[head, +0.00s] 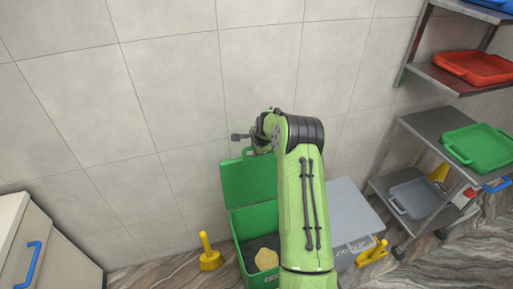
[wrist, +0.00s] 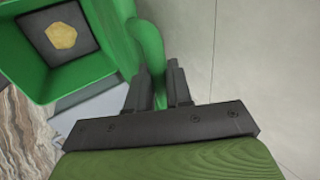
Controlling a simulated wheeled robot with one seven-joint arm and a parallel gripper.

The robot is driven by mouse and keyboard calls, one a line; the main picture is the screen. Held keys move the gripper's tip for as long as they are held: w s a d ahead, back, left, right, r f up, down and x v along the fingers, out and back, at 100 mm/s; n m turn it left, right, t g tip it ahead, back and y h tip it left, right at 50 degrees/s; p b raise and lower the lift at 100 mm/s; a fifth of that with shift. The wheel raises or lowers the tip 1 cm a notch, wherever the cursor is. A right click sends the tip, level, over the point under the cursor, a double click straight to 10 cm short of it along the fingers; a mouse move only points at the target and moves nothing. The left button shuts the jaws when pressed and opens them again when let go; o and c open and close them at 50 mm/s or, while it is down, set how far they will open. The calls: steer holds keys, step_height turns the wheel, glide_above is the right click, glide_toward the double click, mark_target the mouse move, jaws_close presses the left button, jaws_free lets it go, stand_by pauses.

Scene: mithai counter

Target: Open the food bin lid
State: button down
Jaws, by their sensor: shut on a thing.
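The green food bin (head: 239,258) stands on the floor by the wall. Its green lid (head: 247,184) is raised and stands nearly upright at the back, so the bin's top is open. Inside, a yellowish lump (head: 266,259) lies on a dark surface; both also show in the wrist view, at upper left. My gripper (wrist: 160,88) is shut on the lid's green handle (wrist: 149,42), which passes between the two dark fingers. In the head view my arm hides part of the bin and the lid's right side.
A grey bin (head: 354,205) stands right of the green one. Yellow objects (head: 210,254) sit on the floor on both sides. A metal rack with a green tray (head: 480,147) and a red tray (head: 474,67) is at right. A cabinet (head: 45,248) is at left.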

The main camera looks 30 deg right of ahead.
steer(key=shift+s+a+f, duration=0.15)
steer(key=shift+s+f, duration=0.1)
steer(key=shift+f, duration=0.3)
steer(key=c, duration=1.3)
jaws_free()
steer(key=shift+o, duration=1.1)
steer(key=shift+w, duration=0.3)
steer(key=v, duration=1.5)
steer(key=shift+r, duration=0.45)
steer(key=shift+o, duration=0.2)
